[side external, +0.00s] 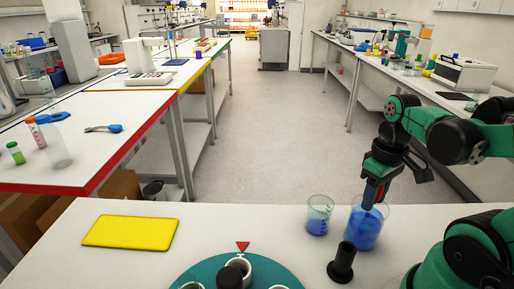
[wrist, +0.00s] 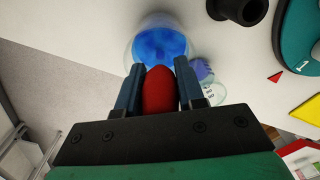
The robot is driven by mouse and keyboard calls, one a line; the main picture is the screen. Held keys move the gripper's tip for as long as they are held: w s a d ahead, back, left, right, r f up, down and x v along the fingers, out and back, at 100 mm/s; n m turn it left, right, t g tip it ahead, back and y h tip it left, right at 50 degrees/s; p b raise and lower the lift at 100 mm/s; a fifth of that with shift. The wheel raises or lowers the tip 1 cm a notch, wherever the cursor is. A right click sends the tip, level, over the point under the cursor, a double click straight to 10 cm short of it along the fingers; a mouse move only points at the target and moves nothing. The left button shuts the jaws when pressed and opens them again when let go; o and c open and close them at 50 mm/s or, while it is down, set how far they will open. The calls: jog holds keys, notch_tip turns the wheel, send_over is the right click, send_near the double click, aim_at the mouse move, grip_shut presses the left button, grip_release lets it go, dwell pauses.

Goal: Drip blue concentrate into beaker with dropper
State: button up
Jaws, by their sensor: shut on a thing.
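My gripper (side external: 375,193) is shut on the red bulb of the dropper (wrist: 158,92), seen between its blue fingers in the wrist view. It is directly above the larger glass beaker (side external: 365,232), which holds bright blue liquid; this beaker also shows beyond the fingertips in the wrist view (wrist: 160,43). The dropper's lower part is hard to make out, so I cannot tell whether its tip touches the liquid. A smaller beaker (side external: 318,216) with a little blue-violet liquid stands just left of the larger one; the wrist view shows it partly behind my right finger (wrist: 205,73).
A black stand (side external: 342,262) is in front of the beakers. A teal round carousel (side external: 205,272) with cups sits at the front, with a red triangle marker (side external: 243,246) behind it. A yellow pad (side external: 131,231) lies at left. The bench between pad and small beaker is clear.

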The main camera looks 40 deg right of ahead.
notch_tip(320, 180, up, 12)
jog(key=shift+f, duration=0.15)
jog(key=w+a+f, duration=0.4)
jog(key=w, duration=0.4)
jog(key=shift+f, duration=0.35)
dwell(0.6)
grip_shut()
dwell(1.1)
